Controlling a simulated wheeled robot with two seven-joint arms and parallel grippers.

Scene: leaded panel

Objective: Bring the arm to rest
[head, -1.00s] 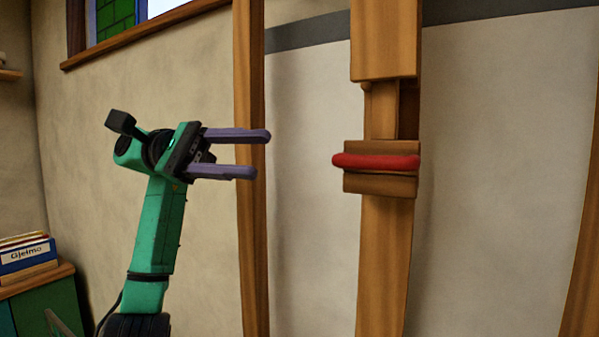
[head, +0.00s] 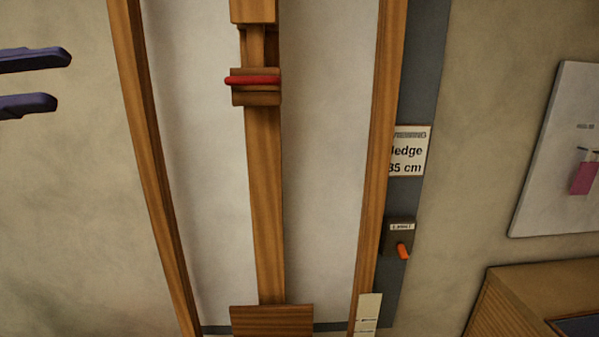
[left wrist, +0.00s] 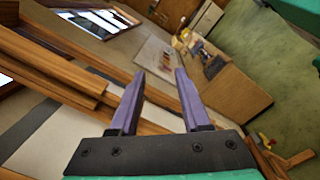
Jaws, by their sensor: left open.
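My left gripper (head: 35,82) shows at the left edge of the head view as two purple fingers, apart and empty. In the left wrist view its open fingers (left wrist: 158,100) have nothing between them. In the head view it is to the left of a wooden frame (head: 150,170), clear of it in the picture. A wooden upright (head: 266,200) stands in the middle of the frame, with a red band (head: 252,80) on a block near its top. My right gripper is not in view.
A grey strip beside the frame carries a ledge sign (head: 409,152) and a small box with an orange lever (head: 403,250). A white board (head: 560,150) hangs at right. A wooden cabinet (head: 500,300) stands at lower right. The wall around my left fingers is bare.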

